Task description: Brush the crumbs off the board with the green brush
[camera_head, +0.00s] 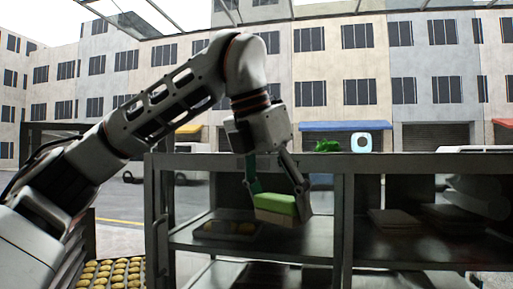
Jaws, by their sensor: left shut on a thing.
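My left gripper (279,196) reaches down from above in the middle of the view. It is shut on the green brush (274,204), a block with a green upper part and a paler lower part. The brush hangs in front of the open dark metal shelf unit, tilted slightly; I cannot tell whether it touches anything below. I cannot make out for sure which surface is the board, and no crumbs are clear. My right gripper is not in view.
The dark shelf unit (348,235) has upright posts near the arm. A shallow tray (229,229) lies on its left shelf. Flat pale items (395,218) lie on the right shelf. A tray of small yellow buns (118,268) stands lower left. A green object (327,146) sits on top.

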